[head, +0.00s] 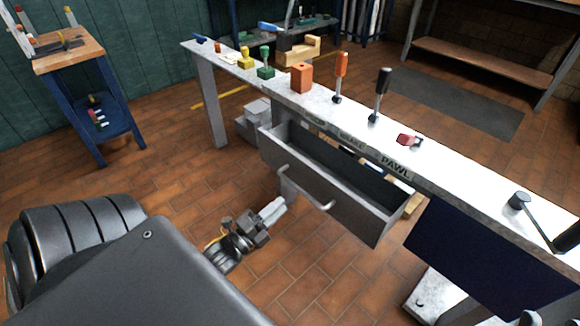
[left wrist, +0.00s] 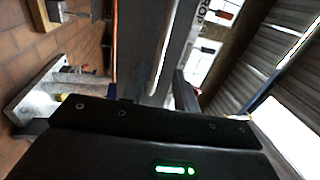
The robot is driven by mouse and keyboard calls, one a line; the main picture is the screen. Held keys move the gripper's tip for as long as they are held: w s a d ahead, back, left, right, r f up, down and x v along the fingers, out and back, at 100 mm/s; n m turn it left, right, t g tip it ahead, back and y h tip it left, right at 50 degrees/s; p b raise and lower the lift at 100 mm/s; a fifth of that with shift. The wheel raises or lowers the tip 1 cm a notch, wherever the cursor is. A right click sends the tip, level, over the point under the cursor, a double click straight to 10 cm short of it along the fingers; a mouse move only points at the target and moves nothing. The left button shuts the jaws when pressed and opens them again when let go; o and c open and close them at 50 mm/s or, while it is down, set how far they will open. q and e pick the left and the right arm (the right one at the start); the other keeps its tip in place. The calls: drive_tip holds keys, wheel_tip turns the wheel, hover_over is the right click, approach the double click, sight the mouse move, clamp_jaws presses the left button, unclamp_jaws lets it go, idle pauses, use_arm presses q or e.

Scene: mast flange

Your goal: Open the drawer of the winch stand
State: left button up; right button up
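The winch stand (head: 445,180) is a long, pale-topped bench running from the back left to the front right. Its grey drawer (head: 320,195) is pulled out from under the top, and its inside shows from above. A pale bar handle (head: 308,190) is on the drawer front. My left gripper (head: 274,209) is low in front of the drawer, left of and below the handle, apart from it in the head view. In the left wrist view the fingers (left wrist: 148,92) stand apart, with a grey surface beyond them.
On the top stand an orange block (head: 301,77), an orange-handled lever (head: 340,70), a black-handled lever (head: 380,88), a red piece (head: 407,140) and a crank (head: 535,215). A blue side table (head: 75,65) is at left.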

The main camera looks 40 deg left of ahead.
use_arm(q)
drive_tip(key=shift+v, duration=1.3)
use_arm(e)
drive_tip(key=shift+w+a+f+g, duration=0.2)
drive_tip(key=shift+w+a+g, duration=0.05)
drive_tip(key=shift+g, duration=0.15)
